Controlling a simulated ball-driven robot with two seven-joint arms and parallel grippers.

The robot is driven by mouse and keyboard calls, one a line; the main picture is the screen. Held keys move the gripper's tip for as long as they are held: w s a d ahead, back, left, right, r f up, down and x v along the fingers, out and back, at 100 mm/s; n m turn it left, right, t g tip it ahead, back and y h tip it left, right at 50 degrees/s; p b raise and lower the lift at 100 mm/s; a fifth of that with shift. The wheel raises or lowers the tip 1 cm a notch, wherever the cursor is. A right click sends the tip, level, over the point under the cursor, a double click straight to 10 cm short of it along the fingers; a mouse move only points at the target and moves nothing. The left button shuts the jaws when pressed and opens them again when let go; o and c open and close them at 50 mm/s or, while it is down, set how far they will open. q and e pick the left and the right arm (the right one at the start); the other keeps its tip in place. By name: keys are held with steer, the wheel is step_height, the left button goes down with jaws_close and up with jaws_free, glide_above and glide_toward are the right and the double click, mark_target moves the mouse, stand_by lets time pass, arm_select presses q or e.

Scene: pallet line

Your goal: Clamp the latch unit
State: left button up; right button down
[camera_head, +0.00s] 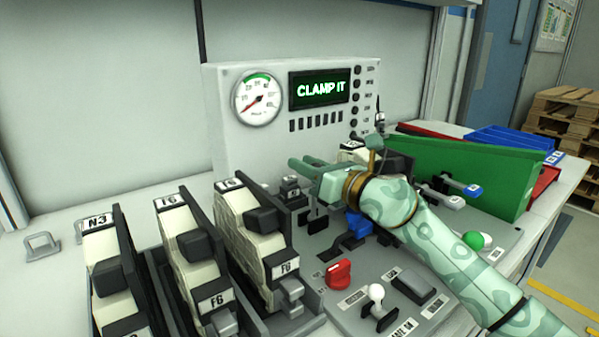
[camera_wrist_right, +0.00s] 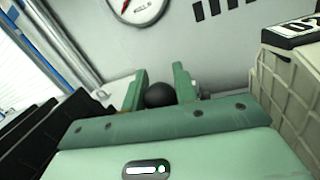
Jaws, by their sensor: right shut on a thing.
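My right gripper (camera_head: 308,167) reaches in over the panel in the head view. In the right wrist view its two green fingers (camera_wrist_right: 160,90) are closed around a black ball knob (camera_wrist_right: 159,96). The knob is hidden by the gripper in the head view. A small dark unit (camera_head: 290,190) stands just below and left of the fingers; I cannot tell whether it is the latch unit. The display (camera_head: 320,88) on the grey console reads "CLAMP IT". My left gripper is not in view.
Several cream modules (camera_head: 250,225) in black holders stand at the left front. A red knob (camera_head: 338,273) and a white-knobbed lever (camera_head: 376,293) stand on the panel. A green bin (camera_head: 465,175) lies to the right. A gauge (camera_head: 257,98) sits on the console behind.

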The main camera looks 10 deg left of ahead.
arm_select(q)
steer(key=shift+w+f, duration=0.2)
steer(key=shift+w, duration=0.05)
arm_select(e)
steer(key=shift+w+d+f, duration=0.15)
steer(key=shift+w+d, duration=0.3)
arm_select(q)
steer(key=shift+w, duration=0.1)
arm_select(e)
steer(key=c, duration=1.1)
jaws_free()
steer(key=shift+d, duration=0.1)
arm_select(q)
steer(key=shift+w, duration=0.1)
arm_select(e)
steer(key=shift+s, duration=0.1)
arm_select(q)
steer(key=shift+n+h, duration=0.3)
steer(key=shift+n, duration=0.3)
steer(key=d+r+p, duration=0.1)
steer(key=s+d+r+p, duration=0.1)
steer(key=p, duration=0.1)
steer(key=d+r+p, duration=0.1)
steer(key=p, duration=0.1)
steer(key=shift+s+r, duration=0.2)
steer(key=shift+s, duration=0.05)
arm_select(e)
steer(key=v, duration=1.6)
